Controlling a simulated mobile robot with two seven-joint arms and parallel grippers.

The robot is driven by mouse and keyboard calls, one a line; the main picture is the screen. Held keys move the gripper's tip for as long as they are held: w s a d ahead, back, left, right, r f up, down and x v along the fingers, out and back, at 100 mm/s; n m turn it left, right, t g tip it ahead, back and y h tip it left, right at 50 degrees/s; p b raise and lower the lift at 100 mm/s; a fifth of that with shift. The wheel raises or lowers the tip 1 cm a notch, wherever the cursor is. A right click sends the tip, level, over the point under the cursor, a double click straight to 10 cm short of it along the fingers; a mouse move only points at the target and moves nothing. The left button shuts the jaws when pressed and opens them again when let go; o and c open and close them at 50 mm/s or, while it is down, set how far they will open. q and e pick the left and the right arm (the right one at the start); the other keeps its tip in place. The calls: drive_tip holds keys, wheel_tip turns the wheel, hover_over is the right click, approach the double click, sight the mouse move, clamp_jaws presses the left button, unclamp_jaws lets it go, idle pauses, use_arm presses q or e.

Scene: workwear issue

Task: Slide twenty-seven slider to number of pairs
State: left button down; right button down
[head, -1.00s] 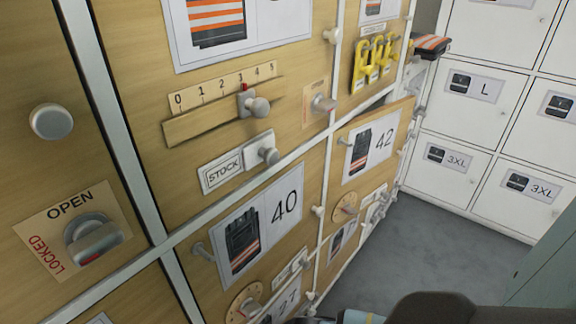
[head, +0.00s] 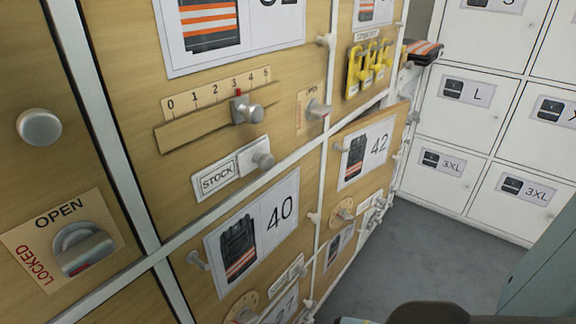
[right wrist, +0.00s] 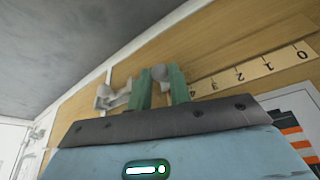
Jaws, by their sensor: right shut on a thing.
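In the right wrist view my right gripper (right wrist: 160,78) has its two green fingers either side of a grey round slider knob (right wrist: 160,71), shut on it. A number scale (right wrist: 254,68) shows upside down to the right, with 0 at the far right and 1, 2, 3 towards the fingers. The door's number is out of view there. In the head view the card marked 27 (head: 286,306) is cut off at the bottom edge, and no slider shows below it. My left gripper is in neither view.
Another slider (head: 246,110) stands near 3 on an upper door's scale. White lockers (head: 460,120) stand at the right. Grey floor is clear between.

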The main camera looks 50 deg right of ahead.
drive_tip(key=a+p, duration=0.2)
drive_tip(key=a, duration=0.5)
drive_tip(key=shift+s, duration=0.3)
drive_tip(key=c, duration=1.3)
unclamp_jaws()
drive_tip(key=shift+d, duration=0.1)
drive_tip(key=shift+r, duration=0.1)
